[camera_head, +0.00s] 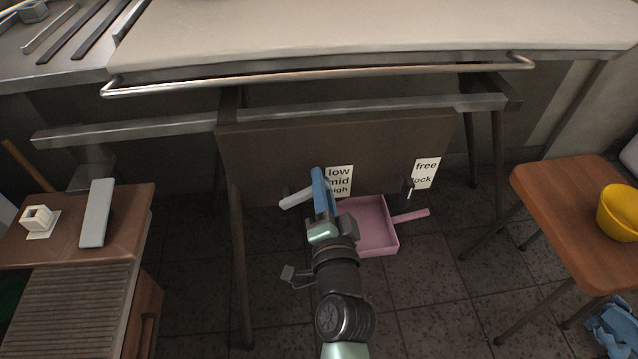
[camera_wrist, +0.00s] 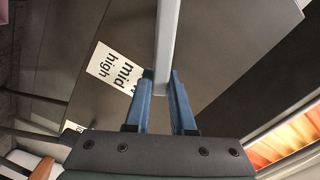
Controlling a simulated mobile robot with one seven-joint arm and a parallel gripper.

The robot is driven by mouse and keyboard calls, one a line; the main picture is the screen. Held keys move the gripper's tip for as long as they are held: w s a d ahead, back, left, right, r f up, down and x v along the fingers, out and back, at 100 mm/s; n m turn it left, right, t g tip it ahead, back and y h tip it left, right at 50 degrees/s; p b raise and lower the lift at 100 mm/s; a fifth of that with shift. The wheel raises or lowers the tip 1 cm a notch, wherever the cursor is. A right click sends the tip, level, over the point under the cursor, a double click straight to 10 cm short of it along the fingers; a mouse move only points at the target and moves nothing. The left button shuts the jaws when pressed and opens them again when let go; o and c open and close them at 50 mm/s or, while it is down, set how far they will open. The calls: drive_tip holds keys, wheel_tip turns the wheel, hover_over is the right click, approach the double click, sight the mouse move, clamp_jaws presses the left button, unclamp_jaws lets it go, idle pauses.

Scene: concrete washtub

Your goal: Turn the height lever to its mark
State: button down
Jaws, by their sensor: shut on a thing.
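The height lever (camera_head: 295,199) is a pale grey bar low on the dark brown panel under the worktop. In the head view it points left and slightly down, left of a white label (camera_head: 340,181) reading low, mid, high. My gripper (camera_head: 318,178) has blue fingers and is shut on the lever near the label. In the wrist view the lever (camera_wrist: 167,40) runs up from between the fingertips of my gripper (camera_wrist: 161,82); the label (camera_wrist: 115,68) lies just left, partly covered. The lever's pivot and any pointer against the label are hidden.
A small dark lever (camera_head: 407,189) sits by a free/lock label (camera_head: 425,173) to the right. A pink dustpan (camera_head: 375,240) lies on the floor behind my gripper. A wooden stool (camera_head: 560,195) with a yellow bowl (camera_head: 620,212) stands right; a cabinet (camera_head: 125,220) stands left.

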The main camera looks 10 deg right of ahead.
drive_tip(key=shift+d+f, duration=0.1)
drive_tip(key=shift+f, duration=0.1)
idle(0.3)
drive_tip(key=c, duration=0.8)
unclamp_jaws()
drive_tip(key=shift+r, duration=0.1)
drive_tip(key=shift+o, duration=0.2)
drive_tip(key=s, duration=1.3)
